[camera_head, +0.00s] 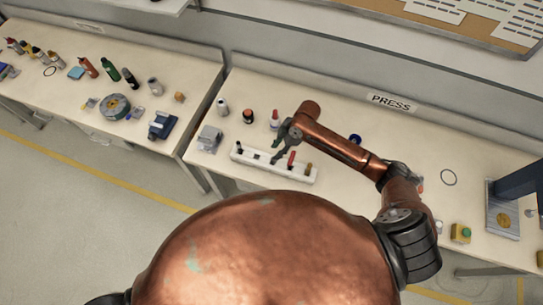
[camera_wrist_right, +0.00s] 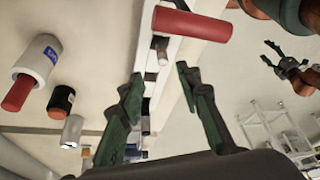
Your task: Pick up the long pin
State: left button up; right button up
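A white rack (camera_head: 262,158) on the bench under the PRESS sign holds several upright pins. The tallest is a red pin (camera_head: 291,159); it also shows as a red cylinder in the right wrist view (camera_wrist_right: 192,24). A brown pin (camera_head: 308,168) stands at the rack's right end, and short dark pins stand to the left. My right gripper (camera_head: 277,154) is over the middle of the rack, left of the red pin. In the wrist view its fingers (camera_wrist_right: 160,85) are apart with nothing held. My left gripper (camera_wrist_right: 271,53) shows small there, its fingers apart.
A grey block (camera_head: 209,138) is left of the rack. A press (camera_head: 507,205) stands at the far right.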

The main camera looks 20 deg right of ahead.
aim_at(273, 162)
jog(key=x, duration=0.2)
jog(key=p+x, duration=0.1)
jog(key=x, duration=0.3)
jog(key=shift+s+d+f, duration=0.15)
jog(key=shift+s+d, duration=0.1)
jog(key=shift+d, duration=0.1)
jog(key=shift+a+f, duration=0.15)
jog(key=shift+f, duration=0.2)
grip_shut()
